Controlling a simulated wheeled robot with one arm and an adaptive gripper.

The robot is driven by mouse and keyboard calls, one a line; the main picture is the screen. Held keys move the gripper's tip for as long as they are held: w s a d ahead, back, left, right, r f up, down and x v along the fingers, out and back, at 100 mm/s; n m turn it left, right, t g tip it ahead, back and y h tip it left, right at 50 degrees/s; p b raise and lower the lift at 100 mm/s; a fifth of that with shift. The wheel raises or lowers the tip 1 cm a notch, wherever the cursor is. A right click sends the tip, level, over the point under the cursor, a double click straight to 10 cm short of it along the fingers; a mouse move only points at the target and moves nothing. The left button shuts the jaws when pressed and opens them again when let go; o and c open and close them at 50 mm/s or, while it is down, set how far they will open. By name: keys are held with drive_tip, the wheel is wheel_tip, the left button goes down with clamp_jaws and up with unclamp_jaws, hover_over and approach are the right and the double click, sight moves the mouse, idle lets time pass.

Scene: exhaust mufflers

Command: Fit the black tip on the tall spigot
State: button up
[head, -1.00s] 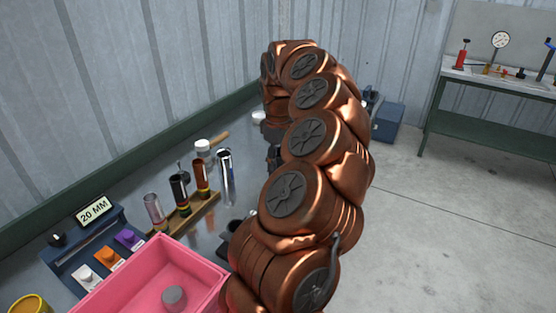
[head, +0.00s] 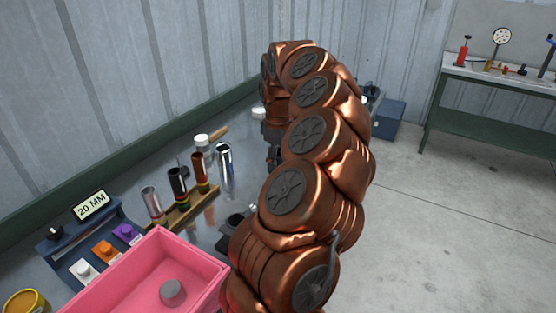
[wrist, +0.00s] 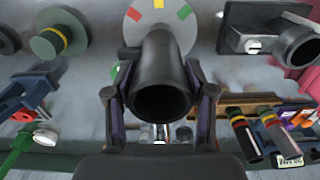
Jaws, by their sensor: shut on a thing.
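My gripper (wrist: 160,93) is shut on a black tip (wrist: 161,62), a short dark tube whose open round end faces the wrist camera. The fingers press on its two sides. Beyond the tip is a pale grey disc (wrist: 187,28) with red, yellow and green marks; the tip covers part of it. A green flange with a banded stub (wrist: 48,42) is at the left of the wrist view. I cannot tell which post is the tall spigot, and any contact at the tip's far end is hidden. In the head view my arm hides the gripper and tip.
A wooden rack (head: 190,210) holds several tubes, with a chrome tube (head: 225,160) beside it. A pink bin (head: 215,272) with a grey piece inside stands in front. A "20 MM" sign (head: 91,205) is at left. A second bench (head: 480,105) is at back right.

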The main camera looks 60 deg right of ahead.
drive_tip(key=shift+f+b, duration=1.1)
drive_tip(key=shift+f, duration=0.6)
drive_tip(key=o, duration=1.2)
drive_tip(key=shift+c, duration=0.2)
drive_tip(key=shift+r, duration=0.15)
wheel_tip(320, 180, up, 12)
drive_tip(key=shift+f, duration=0.1)
